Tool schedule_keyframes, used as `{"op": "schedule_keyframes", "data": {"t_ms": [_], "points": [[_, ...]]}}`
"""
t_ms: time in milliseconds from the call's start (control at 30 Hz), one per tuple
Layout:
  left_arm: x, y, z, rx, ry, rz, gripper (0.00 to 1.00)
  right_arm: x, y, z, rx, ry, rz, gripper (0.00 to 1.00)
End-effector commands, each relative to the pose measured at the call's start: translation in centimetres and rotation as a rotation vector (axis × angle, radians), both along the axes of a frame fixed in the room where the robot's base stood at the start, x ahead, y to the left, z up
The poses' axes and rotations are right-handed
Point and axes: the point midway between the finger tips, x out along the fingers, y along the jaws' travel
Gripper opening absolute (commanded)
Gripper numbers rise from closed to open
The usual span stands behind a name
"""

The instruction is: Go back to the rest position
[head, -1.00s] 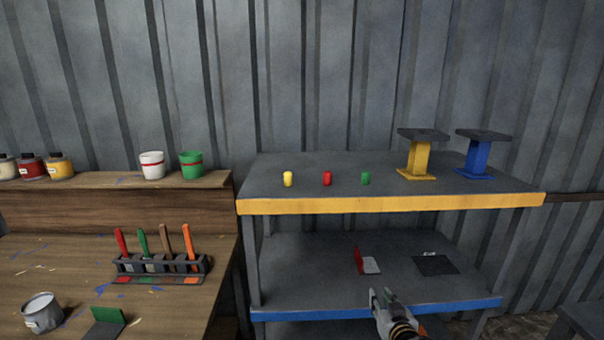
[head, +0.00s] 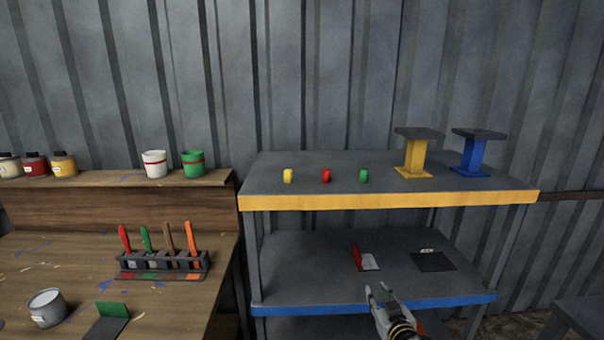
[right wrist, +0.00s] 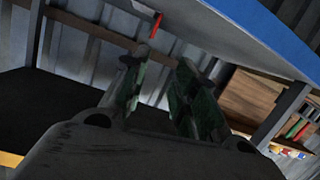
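My right gripper (head: 378,292) is at the lower middle of the head view, in front of the blue front edge of the lower shelf. Its two fingers stand apart with nothing between them; the gap also shows in the right wrist view (right wrist: 160,75). The shelf unit (head: 345,306) has a yellow-edged upper level and a blue-edged lower level. My left gripper is in neither view.
A yellow piece (head: 288,176), a red piece (head: 326,176) and a green piece (head: 364,176) stand on the upper shelf, with a yellow stand (head: 415,157) and a blue stand (head: 472,157). A wooden bench (head: 50,270) with a tool rack (head: 165,262) is at left.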

Motion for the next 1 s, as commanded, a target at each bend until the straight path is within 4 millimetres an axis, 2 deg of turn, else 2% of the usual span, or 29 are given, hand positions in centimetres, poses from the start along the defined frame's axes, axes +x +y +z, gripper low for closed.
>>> {"op": "schedule_keyframes", "data": {"t_ms": [267, 467, 767, 1000], "points": [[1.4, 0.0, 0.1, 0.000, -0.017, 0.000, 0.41, 0.6, -0.5, -4.4, -0.062, 0.032, 0.029, 0.28], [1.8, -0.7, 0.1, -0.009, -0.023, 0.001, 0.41, 0.7, -1.4, -9.5, -0.106, 0.084, 0.041, 0.28], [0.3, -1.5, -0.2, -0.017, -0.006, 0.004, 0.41, -0.7, -3.9, -20.7, -0.165, 0.221, 0.049, 0.28], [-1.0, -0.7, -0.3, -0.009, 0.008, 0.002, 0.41, -3.8, -6.1, -29.6, -0.194, 0.344, 0.047, 0.28]]}}
